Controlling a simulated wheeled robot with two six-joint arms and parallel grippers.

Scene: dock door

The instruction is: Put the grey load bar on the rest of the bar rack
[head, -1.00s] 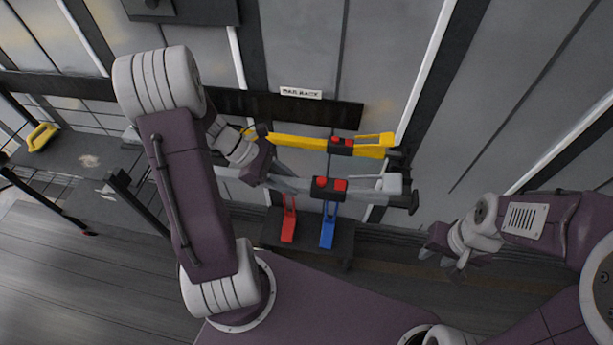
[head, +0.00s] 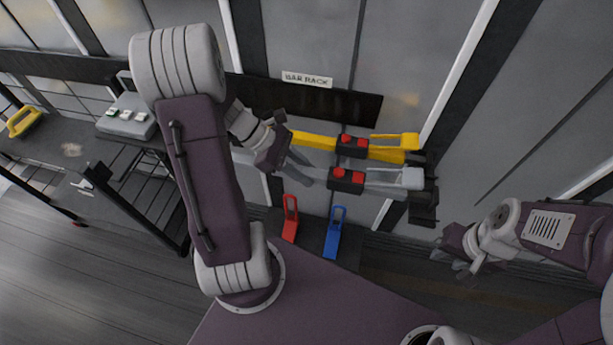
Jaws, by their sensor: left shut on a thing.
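The grey load bar (head: 382,187) has a dark middle block with red parts and a pale grey right end. My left gripper (head: 293,168) is shut on it toward its left end, and the arm hides part of that end. The bar is roughly level in front of the bar rack (head: 345,106), just below the yellow bar. Its right end is close to the rack's black bracket (head: 427,199); I cannot tell whether it touches. My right gripper (head: 455,262) is at the lower right, apart from the bar, with its fingers apart and empty.
A yellow bar (head: 395,142) is on the rack behind the grey bar. A red-handled thing (head: 290,220) and a blue one (head: 334,235) stand below. At left, a dark table (head: 60,150) holds a grey box (head: 128,118) and a yellow handle (head: 24,122).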

